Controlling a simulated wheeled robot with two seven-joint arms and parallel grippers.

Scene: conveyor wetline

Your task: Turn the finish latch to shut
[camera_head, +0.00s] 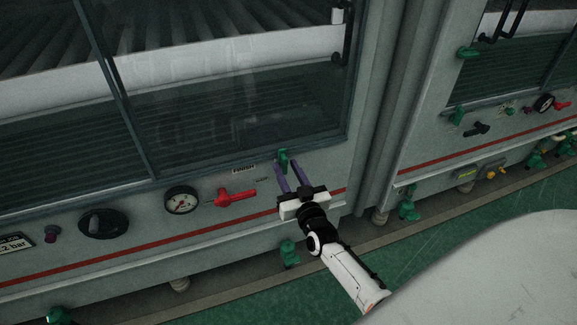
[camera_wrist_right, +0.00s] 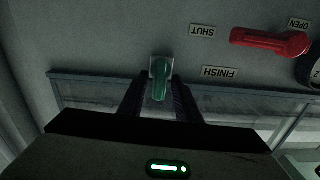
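The green finish latch (camera_head: 283,161) sits on the grey machine front at the lower right corner of the glass door, near a FINISH label (camera_head: 243,169). In the right wrist view the latch (camera_wrist_right: 160,80) hangs from a pale square plate, its handle between my fingers. My right gripper (camera_head: 288,176) reaches up to it with its two dark fingers apart. In the wrist view the gripper (camera_wrist_right: 158,92) has one finger on each side of the latch; a small gap shows on the left, and contact on the right is unclear. My left gripper is out of view.
A red lever (camera_head: 232,197) sits left of my gripper, by SHUT (camera_wrist_right: 202,31) and OPEN (camera_wrist_right: 299,23) labels. A gauge (camera_head: 181,200) and a black knob (camera_head: 103,223) are further left. A second machine (camera_head: 440,100) stands right. Green floor (camera_head: 440,235) lies below.

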